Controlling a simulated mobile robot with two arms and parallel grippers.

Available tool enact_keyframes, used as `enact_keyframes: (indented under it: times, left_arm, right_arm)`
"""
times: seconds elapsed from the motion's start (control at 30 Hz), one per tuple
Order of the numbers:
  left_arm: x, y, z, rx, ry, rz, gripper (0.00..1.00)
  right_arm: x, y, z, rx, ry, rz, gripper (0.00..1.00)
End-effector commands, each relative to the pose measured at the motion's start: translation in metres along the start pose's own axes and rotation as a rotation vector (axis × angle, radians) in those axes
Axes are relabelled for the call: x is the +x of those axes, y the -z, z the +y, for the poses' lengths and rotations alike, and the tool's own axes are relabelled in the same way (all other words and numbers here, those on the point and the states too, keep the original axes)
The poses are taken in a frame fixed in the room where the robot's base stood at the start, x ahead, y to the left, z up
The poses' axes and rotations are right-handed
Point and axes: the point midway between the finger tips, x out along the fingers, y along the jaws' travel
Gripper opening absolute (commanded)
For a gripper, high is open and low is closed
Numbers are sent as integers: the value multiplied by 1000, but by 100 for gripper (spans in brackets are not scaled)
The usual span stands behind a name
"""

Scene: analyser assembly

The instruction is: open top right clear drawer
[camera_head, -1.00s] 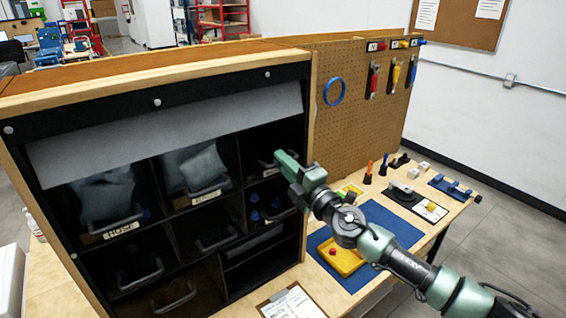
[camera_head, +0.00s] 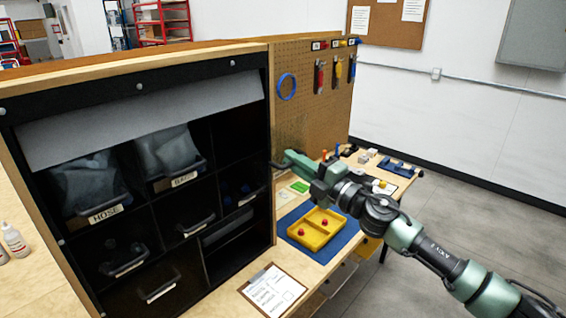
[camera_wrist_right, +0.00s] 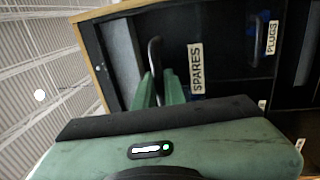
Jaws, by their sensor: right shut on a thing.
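The cabinet (camera_head: 140,86) has a grid of dark compartments and clear drawers. The top right compartment (camera_head: 232,132) looks dark and empty. In the wrist view the drawer labelled SPARES (camera_wrist_right: 196,68) shows its dark handle (camera_wrist_right: 153,52) between the fingers of my right gripper (camera_wrist_right: 160,88). In the head view that gripper (camera_head: 284,161) is shut on the handle, in front of the cabinet's right edge. The clear drawer body is hard to make out in the head view; a faint dark smudge shows above the gripper. My left gripper is not in view.
Clear drawers labelled HOSE (camera_head: 104,214) and BAGS (camera_head: 184,179) sit to the left. A yellow tray (camera_head: 317,229) on a blue mat and a clipboard (camera_head: 272,290) lie on the bench beneath my arm.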

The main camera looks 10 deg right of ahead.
Motion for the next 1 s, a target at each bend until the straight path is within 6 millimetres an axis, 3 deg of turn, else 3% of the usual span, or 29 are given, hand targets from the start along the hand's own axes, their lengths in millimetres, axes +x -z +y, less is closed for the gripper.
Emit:
enact_keyframes:
  times: [0.13, 0.37, 0.4, 0.47, 0.8, 1.0]
  left_arm:
    - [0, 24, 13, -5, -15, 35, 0]
    - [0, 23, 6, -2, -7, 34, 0]
    - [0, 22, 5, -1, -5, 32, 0]
    - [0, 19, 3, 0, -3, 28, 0]
    - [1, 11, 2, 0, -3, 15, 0]
    - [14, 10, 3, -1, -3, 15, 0]
  right_arm:
    - [-2, 0, -1, 2, 2, 0, 0]
    - [-2, -1, -1, 1, 1, -2, 0]
    - [-2, -1, -1, 1, 1, -2, 19]
    - [-2, -1, -1, 1, 1, -3, 32]
    - [-4, -2, -1, 0, 1, -4, 32]
    - [-32, -2, -4, -2, 3, -4, 32]
